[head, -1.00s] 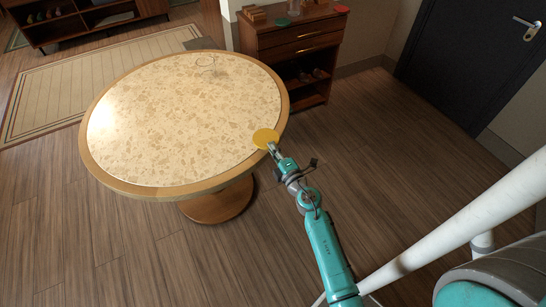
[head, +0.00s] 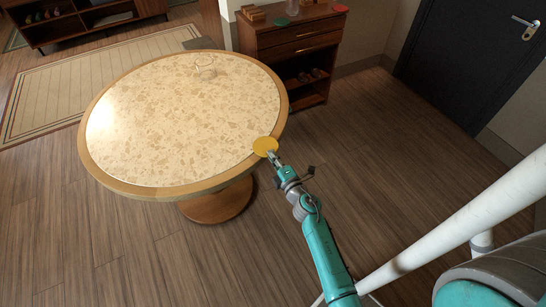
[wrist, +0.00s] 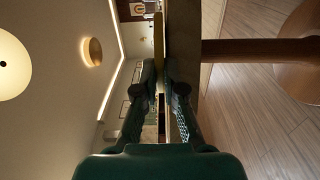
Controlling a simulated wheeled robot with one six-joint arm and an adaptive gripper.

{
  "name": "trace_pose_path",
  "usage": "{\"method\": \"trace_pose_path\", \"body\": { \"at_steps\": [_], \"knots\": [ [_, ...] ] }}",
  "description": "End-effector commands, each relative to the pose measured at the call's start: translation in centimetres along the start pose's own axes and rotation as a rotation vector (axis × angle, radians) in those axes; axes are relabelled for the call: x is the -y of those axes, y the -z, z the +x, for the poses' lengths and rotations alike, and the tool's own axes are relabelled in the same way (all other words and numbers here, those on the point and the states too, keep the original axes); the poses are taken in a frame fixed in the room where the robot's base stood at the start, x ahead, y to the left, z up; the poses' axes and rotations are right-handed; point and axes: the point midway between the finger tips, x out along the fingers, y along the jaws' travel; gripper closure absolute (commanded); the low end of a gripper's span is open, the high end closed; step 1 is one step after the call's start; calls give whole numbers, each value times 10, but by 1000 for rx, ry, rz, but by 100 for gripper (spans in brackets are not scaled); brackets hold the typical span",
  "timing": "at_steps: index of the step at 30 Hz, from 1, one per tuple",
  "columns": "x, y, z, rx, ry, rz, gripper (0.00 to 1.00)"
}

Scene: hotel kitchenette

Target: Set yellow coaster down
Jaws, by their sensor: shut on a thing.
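The yellow coaster (head: 265,145) is a thin round disc at the right edge of the round table (head: 140,188). My gripper (head: 270,154) is shut on its near edge. In the wrist view the coaster (wrist: 158,38) shows edge-on as a thin yellow strip between my fingertips (wrist: 160,70). The table has a speckled cream top and a wooden rim. In the wrist view it stands sideways just right of the coaster. I cannot tell whether the coaster touches the tabletop.
A wire-like object (head: 205,62) stands at the table's far side. The rest of the tabletop is bare. A wooden cabinet (head: 300,48) behind it bears a green disc (head: 281,22) and a red disc (head: 340,8). A dark door (head: 470,60) is at the right.

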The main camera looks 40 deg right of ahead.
Motion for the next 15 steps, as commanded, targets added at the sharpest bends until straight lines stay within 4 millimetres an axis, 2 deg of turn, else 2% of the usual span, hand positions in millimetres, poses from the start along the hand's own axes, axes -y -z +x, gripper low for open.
{"method": "trace_pose_path", "body": {
  "at_steps": [6,9,10,15],
  "knots": [
    [2,0,0,-1,0,1,100],
    [2,0,0,-1,0,0,72],
    [2,0,0,-1,0,0,67],
    [2,0,0,-1,0,0,67]
  ]
}}
